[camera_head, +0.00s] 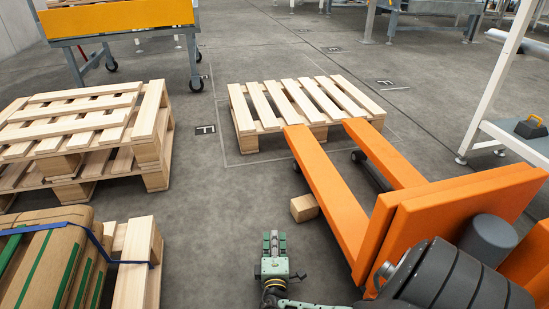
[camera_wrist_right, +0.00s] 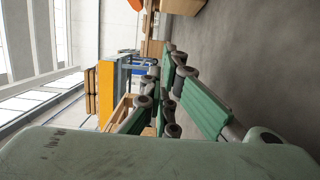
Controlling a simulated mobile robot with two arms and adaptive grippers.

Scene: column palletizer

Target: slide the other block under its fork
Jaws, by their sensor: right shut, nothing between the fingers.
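A small wooden block (camera_head: 304,207) lies on the floor just left of the near orange fork (camera_head: 328,190), outside the fork's edge. A piece of it shows at the top edge of the wrist view (camera_wrist_right: 184,5). The second fork (camera_head: 384,155) runs alongside; no block is visible under it. My right gripper (camera_head: 273,244) is shut and empty, low in the head view, left of and nearer than the block, apart from it. Its green-padded fingers fill the middle of the wrist view (camera_wrist_right: 172,88). My left gripper is not in view.
The orange pallet truck (camera_head: 440,225) stands at right, its fork tips at an empty pallet (camera_head: 300,103). Stacked pallets (camera_head: 80,130) and strapped cartons (camera_head: 45,260) stand at left. A yellow-topped cart (camera_head: 120,18) is behind. Floor between stack and forks is clear.

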